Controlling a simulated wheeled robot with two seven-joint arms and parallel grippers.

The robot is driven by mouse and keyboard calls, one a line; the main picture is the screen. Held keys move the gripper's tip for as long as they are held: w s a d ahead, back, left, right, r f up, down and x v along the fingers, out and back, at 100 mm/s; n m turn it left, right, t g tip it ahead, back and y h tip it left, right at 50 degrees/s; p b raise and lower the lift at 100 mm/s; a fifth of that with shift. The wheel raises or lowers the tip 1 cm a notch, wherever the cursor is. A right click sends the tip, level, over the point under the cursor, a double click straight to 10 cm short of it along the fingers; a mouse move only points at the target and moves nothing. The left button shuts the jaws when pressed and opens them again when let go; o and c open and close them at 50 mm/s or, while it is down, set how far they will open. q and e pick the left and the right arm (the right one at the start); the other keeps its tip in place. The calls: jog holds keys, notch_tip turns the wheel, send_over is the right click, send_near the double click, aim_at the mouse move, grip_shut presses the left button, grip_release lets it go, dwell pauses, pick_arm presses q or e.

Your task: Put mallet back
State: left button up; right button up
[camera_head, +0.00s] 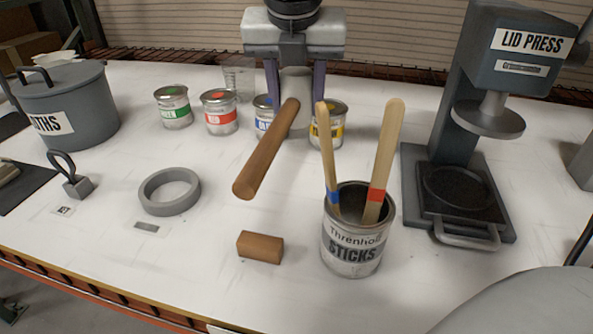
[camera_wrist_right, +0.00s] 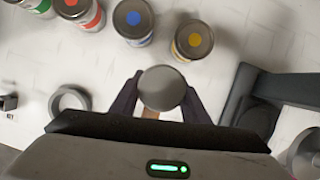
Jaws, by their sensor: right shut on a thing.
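The mallet has a grey rounded head (camera_head: 296,86) and a wooden handle (camera_head: 268,150) that slants toward the front left. My right gripper (camera_head: 295,92) comes in from the back with its two purple fingers on either side of the mallet head. It is shut on the head. In the right wrist view the round end of the mallet head (camera_wrist_right: 163,88) sits between the fingertips, with a bit of handle below. The mallet appears held above the table; the exact height is hard to tell. A grey ring (camera_head: 169,191) lies on the table at left. My left gripper is not in view.
Paint cans with green (camera_head: 173,107), red (camera_head: 219,112), blue (camera_head: 264,115) and yellow (camera_head: 328,124) labels stand behind. A can of sticks (camera_head: 352,245), a wooden block (camera_head: 260,247), a lid press (camera_head: 455,150) and a grey pot (camera_head: 72,105) surround a clear middle area.

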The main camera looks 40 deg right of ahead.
aim_at(296, 127)
notch_tip(296, 127, down, 5)
jog(key=shift+f, duration=0.2)
notch_tip(296, 127, down, 4)
jog(key=shift+r, duration=0.15)
